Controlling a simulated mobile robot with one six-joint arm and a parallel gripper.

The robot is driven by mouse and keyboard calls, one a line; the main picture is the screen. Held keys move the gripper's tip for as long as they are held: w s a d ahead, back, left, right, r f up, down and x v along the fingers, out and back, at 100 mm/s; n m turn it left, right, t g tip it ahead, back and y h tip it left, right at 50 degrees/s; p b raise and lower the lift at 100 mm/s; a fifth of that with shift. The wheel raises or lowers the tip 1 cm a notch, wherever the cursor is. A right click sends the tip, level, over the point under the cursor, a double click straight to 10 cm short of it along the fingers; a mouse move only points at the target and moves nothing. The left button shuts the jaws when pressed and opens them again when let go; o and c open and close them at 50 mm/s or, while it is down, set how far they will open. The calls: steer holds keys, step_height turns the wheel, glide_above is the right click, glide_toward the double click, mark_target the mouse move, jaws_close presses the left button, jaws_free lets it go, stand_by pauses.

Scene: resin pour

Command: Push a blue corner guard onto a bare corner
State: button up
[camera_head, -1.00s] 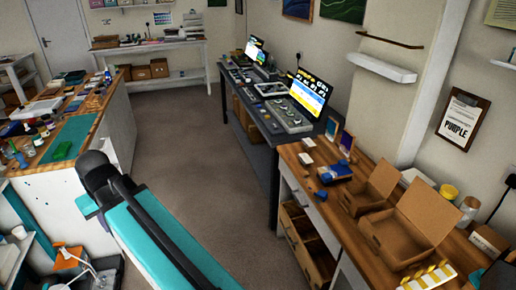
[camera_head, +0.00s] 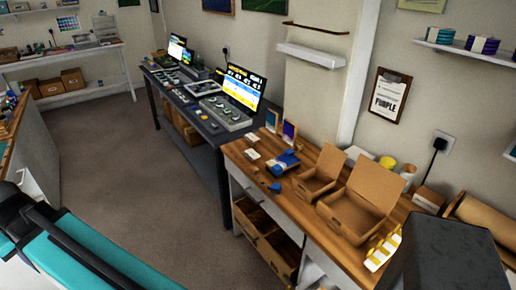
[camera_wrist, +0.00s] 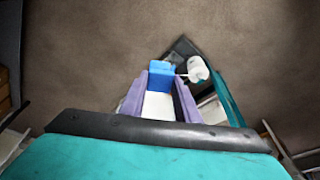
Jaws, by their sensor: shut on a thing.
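In the wrist view, my gripper (camera_wrist: 160,82) has its two lavender fingers closed on a small blue piece (camera_wrist: 161,72), which looks like a corner guard. A white part shows just below the blue one; I cannot tell whether it belongs to the held piece. The gripper is over the floor and does not show in the head view. On the wooden bench (camera_head: 329,232) lies a dark item with blue parts (camera_head: 287,160).
Two open cardboard boxes (camera_head: 352,215) stand on the bench, with a yellow-and-white striped item (camera_head: 383,249) nearer. A dark block (camera_head: 448,258) fills the lower right. A dark table (camera_head: 200,125) with screens stands beyond the bench. The carpet floor (camera_head: 130,165) is clear.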

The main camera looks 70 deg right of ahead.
steer(key=shift+w+d, duration=0.2)
steer(key=shift+d, duration=0.2)
steer(key=s+d+f+m+g+h+p, duration=0.15)
steer(key=d+m, duration=0.45)
steer(key=d, duration=1.6)
steer(key=s+d+f+m+g+h+p, duration=0.15)
steer(key=d+m, duration=0.55)
steer(key=d, duration=1.5)
steer(key=s+d+f+m+p, duration=0.1)
steer(key=s+d+m, duration=0.2)
steer(key=s+d, duration=0.7)
steer(key=s+d+f+m+g+p, duration=0.1)
steer(key=s+d+m, duration=0.3)
steer(key=s+d, duration=0.7)
steer(key=s+d+f+m+g, duration=0.1)
steer(key=s+d+m, duration=0.3)
steer(key=s+d, duration=0.7)
steer(key=shift+s+d+f+p, duration=0.1)
steer(key=shift+d+f+p, duration=0.1)
steer(key=shift+d, duration=0.4)
steer(key=shift+d+f+p, duration=0.1)
steer(key=shift+d+p, duration=0.1)
steer(key=shift+d, duration=0.4)
